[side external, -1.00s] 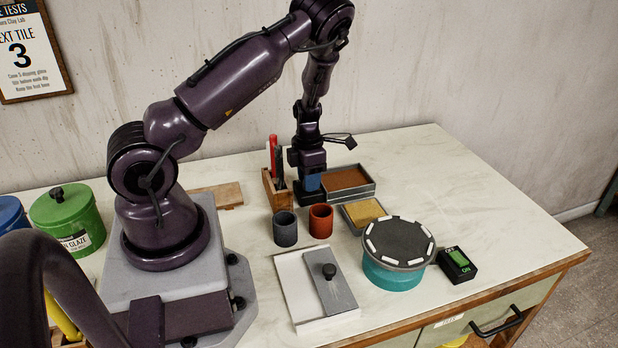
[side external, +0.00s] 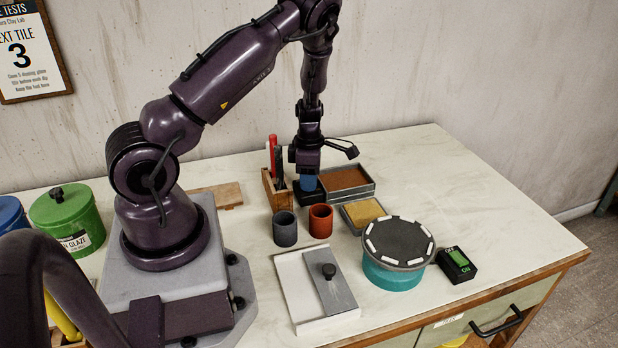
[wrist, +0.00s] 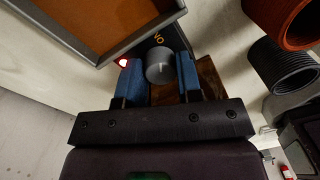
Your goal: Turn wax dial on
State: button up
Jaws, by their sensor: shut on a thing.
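The wax dial is a grey round knob (wrist: 160,66) on a small black box (side external: 312,196). The wrist view shows yellow lettering that looks like "ON" on the box, and a glowing red light (wrist: 123,62) beside the left finger. My gripper (side external: 307,183) points down over the box behind the two cups. In the wrist view its blue fingers stand on either side of the knob, shut on it. In the side view the fingers and box hide the knob.
A brown-filled tray (side external: 349,182) stands close right of the box, and a wooden tool holder (side external: 276,190) close left. A dark grey cup (side external: 285,229) and a red cup (side external: 320,221) stand in front. A turntable (side external: 399,243) and green switch (side external: 457,264) sit further right.

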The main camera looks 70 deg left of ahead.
jog(key=o, duration=0.9)
jog(key=shift+o, duration=0.2)
